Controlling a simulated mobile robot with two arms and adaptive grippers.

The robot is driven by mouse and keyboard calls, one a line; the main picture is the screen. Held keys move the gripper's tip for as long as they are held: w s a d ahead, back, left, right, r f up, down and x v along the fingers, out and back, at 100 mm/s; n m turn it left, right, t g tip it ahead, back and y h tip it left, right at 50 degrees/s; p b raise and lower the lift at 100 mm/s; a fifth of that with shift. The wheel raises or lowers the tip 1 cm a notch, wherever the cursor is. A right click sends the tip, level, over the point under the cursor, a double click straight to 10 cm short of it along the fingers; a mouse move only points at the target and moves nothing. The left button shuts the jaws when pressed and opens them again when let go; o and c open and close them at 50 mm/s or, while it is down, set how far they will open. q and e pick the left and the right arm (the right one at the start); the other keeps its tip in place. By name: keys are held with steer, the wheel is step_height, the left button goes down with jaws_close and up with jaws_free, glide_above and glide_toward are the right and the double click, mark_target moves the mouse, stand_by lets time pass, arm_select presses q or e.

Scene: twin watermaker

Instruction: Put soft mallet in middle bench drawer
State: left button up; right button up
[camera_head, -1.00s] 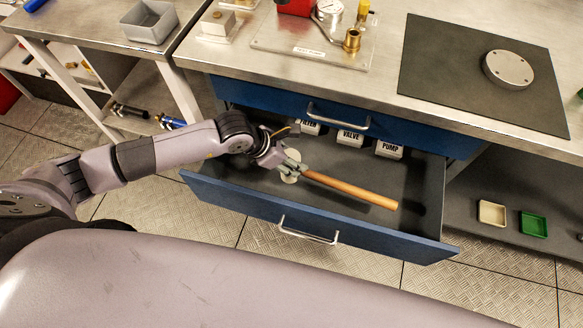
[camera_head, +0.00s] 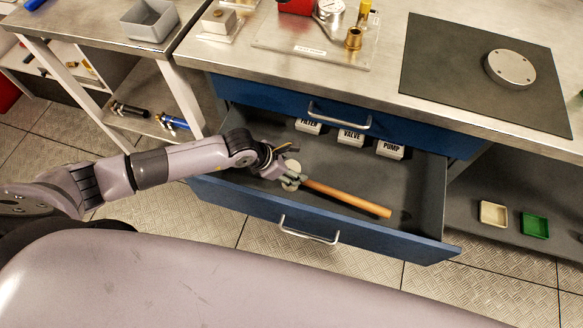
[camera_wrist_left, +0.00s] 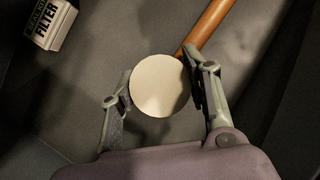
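The soft mallet has a pale round head (camera_head: 291,184) and an orange-brown wooden handle (camera_head: 345,198). It is inside the open middle bench drawer (camera_head: 420,180), low over the dark floor. My left gripper (camera_head: 290,178) reaches into the drawer from the left. In the left wrist view, the fingers of my left gripper (camera_wrist_left: 160,75) are on both sides of the pale mallet head (camera_wrist_left: 160,88) and close on it. The handle (camera_wrist_left: 208,28) runs up and right behind the right finger. Whether the mallet touches the drawer floor is not clear. My right gripper is not in view.
White boxes labelled FILTER (camera_head: 309,125), VALVE (camera_head: 351,136) and PUMP (camera_head: 390,149) stand along the drawer's back. A closed blue drawer (camera_head: 270,98) is above. The drawer front (camera_head: 370,232) has a metal handle. A cream tray (camera_head: 493,214) and green tray (camera_head: 534,225) are at right.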

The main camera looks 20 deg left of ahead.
arm_select(q)
steer(key=o, duration=0.4)
steer(key=shift+r, duration=0.15)
steer(key=v, duration=1.2)
